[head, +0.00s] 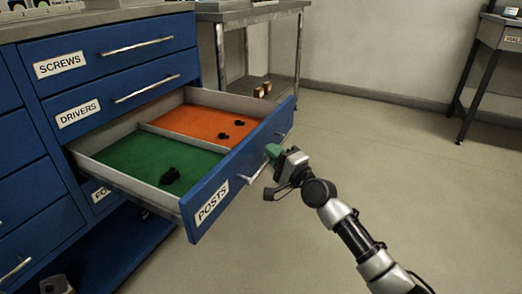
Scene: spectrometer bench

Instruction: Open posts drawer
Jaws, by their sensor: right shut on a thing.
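The blue posts drawer (222,194), with a "POSTS" label on its front, is pulled far out of the blue cabinet (118,62). Its inside shows a green section (140,155) and an orange section (185,121) with a divider between them. Small black parts lie in both sections. My right gripper (272,168) is at the drawer's handle (257,174), shut on it; the fingers partly hide the handle's far end. My left gripper is not in view.
The "SCREWS" drawer (98,52) and "DRIVERS" drawer (125,88) above are shut. A metal table (250,14) stands behind, with small brown blocks (262,89) near its base. Another table (497,36) stands at the far right. The floor to the right is clear.

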